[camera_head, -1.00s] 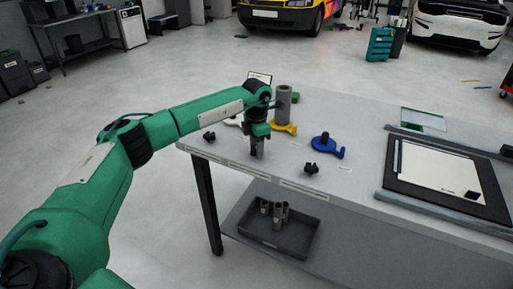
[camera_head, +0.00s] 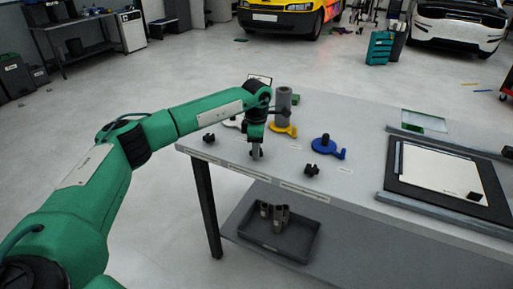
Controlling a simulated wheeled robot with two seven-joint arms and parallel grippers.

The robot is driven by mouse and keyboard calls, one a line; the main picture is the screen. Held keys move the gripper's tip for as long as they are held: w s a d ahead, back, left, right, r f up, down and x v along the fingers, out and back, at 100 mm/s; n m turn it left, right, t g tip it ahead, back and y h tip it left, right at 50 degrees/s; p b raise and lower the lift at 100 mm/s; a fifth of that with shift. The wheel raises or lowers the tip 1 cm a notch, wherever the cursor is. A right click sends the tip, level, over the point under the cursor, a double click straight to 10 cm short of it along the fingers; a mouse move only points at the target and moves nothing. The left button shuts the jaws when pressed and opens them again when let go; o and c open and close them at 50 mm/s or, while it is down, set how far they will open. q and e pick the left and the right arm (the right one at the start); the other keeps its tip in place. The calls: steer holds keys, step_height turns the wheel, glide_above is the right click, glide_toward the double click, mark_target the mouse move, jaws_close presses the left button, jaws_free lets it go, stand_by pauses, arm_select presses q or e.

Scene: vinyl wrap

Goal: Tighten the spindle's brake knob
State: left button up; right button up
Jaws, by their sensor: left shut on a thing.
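My left gripper (camera_head: 256,151) points down at the front of the bench. It is shut on the middle dark brake knob (camera_head: 257,156), which is mostly hidden by the fingers. Behind it stands the yellow spindle (camera_head: 288,131) with a grey roll (camera_head: 283,105) upright on it. Another dark knob (camera_head: 209,138) sits to the left, near the white spindle (camera_head: 232,124), which my arm partly hides. A third dark knob (camera_head: 312,170) sits to the right, in front of the blue spindle (camera_head: 325,144). My right gripper is not in view.
The bench top (camera_head: 360,190) is clear around the right knob. A black mat with a white sheet (camera_head: 445,175) lies at right. A tray (camera_head: 278,240) with several grey cylinders is on the lower shelf. A glassy green-edged plate (camera_head: 424,121) lies at the back.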

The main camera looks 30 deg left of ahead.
arm_select(q)
steer(key=shift+r, duration=0.1)
steer(key=o, duration=1)
steer(key=shift+c, duration=0.2)
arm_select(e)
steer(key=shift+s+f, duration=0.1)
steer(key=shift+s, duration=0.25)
arm_select(q)
step_height(320, 180, up, 14)
steer(key=b, duration=0.1)
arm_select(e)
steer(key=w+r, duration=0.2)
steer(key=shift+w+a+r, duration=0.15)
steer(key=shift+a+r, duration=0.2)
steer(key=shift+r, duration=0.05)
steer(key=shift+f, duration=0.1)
